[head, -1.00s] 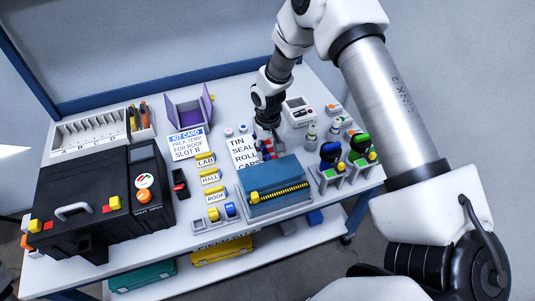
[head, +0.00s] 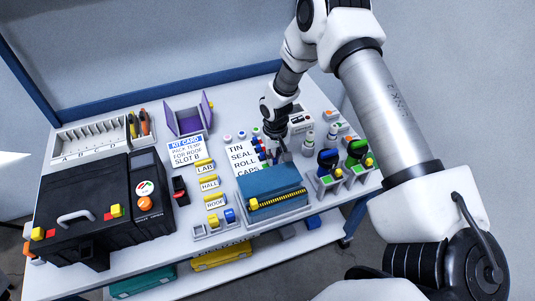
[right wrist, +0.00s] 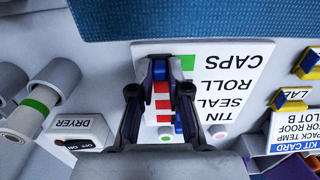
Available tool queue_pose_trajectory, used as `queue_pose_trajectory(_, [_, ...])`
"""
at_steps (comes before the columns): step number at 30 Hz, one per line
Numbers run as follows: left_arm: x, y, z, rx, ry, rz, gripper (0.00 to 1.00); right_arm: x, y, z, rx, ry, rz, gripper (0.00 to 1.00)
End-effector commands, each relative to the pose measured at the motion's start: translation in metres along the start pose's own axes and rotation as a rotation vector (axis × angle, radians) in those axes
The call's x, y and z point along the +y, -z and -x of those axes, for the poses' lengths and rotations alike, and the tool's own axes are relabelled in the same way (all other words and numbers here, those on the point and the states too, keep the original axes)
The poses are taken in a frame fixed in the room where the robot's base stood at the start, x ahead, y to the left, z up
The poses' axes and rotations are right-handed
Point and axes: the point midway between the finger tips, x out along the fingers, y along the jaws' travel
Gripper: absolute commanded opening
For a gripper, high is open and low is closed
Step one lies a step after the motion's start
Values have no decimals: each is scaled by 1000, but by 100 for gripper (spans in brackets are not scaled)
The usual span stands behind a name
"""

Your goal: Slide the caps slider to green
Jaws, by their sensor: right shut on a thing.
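The slider card (head: 240,160) lies on the bench with rows TIN, SEAL, ROLL and CAPS; it also shows upside down in the right wrist view (right wrist: 240,85). Red patches (right wrist: 162,103) show beside the upper rows, with a blue knob (right wrist: 178,124) at the TIN end. A green patch (right wrist: 187,63) shows bare at the CAPS row. My right gripper (head: 283,157) is down at the CAPS end of the card. In the right wrist view its fingers (right wrist: 163,72) close at the CAPS row, on the caps slider, which they mostly hide. My left gripper is out of view.
A blue case with a yellow zip (head: 272,187) stands close in front of the card's CAPS end. A white dryer unit (right wrist: 78,132) and bottles (head: 308,140) stand to the card's right in the head view. A black machine (head: 80,200) fills the bench's left.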

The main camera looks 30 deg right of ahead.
Motion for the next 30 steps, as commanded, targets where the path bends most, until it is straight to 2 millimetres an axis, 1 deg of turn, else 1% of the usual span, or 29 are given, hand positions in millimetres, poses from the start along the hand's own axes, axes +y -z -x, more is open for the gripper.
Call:
queue_pose_trajectory(1, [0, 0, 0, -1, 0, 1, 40, 2, 1, 1, 2, -1, 1, 0])
queue_pose_trajectory(6, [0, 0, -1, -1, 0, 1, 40, 2, 2, 0, 3, -1, 2, 0])
queue_pose_trajectory(7, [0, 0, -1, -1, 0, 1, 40, 2, 2, 0, 3, -1, 2, 19])
queue_pose_trajectory(9, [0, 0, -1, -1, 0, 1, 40, 2, 2, 0, 3, -1, 2, 42])
queue_pose_trajectory(17, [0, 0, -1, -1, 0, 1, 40, 2, 1, 0, 1, -1, 2, 42])
queue_pose_trajectory(20, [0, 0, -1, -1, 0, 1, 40, 2, 2, 5, 2, -1, 2, 42])
queue_pose_trajectory(23, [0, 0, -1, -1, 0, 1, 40, 2, 2, 19, 3, 0, 3, 42])
queue_pose_trajectory(26, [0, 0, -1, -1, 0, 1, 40, 2, 2, 44, 5, 1, 2, 42])
queue_pose_trajectory(30, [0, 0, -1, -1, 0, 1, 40, 3, 2, 80, 6, 1, 1, 42])
